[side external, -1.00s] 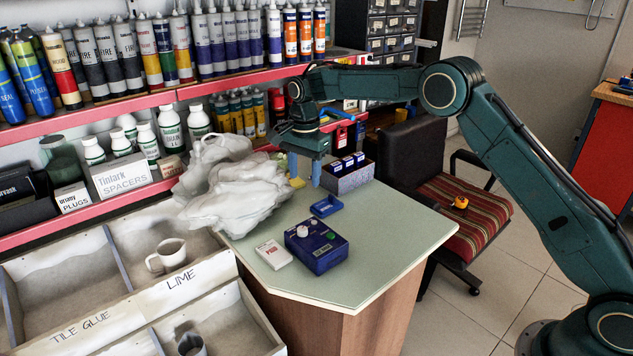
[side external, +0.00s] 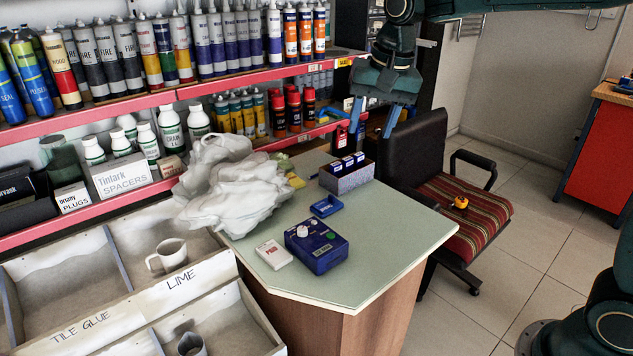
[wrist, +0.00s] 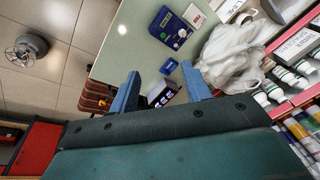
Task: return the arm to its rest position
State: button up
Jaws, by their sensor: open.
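My gripper (side external: 373,118) is open and empty, with its two blue fingers spread. In the side external view it hangs in the air above and behind the table, in front of the shelf end and near the black chair back. In the wrist view my gripper (wrist: 162,88) shows both blue fingertips apart, with the table far below. My dark green arm runs along the top right of the side external view, partly out of frame.
The table (side external: 390,230) holds white bags (side external: 232,185), a grey box (side external: 346,175), a blue device (side external: 316,247) and a small blue tray (side external: 326,206). Stocked shelves (side external: 240,80) stand behind. A striped chair (side external: 460,205) is at right. Open floor (side external: 530,240) lies beyond it.

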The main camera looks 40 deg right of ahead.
jog(key=s+f+n+t, duration=0.1)
jog(key=s+n, duration=0.3)
jog(key=s, duration=0.9)
jog(key=s+d+f+n+t, duration=0.1)
jog(key=s+n, duration=0.3)
jog(key=s, duration=0.9)
jog(key=shift+s+d+f+t, duration=0.2)
jog(key=shift+d+f+t, duration=0.1)
jog(key=shift+f+t, duration=0.2)
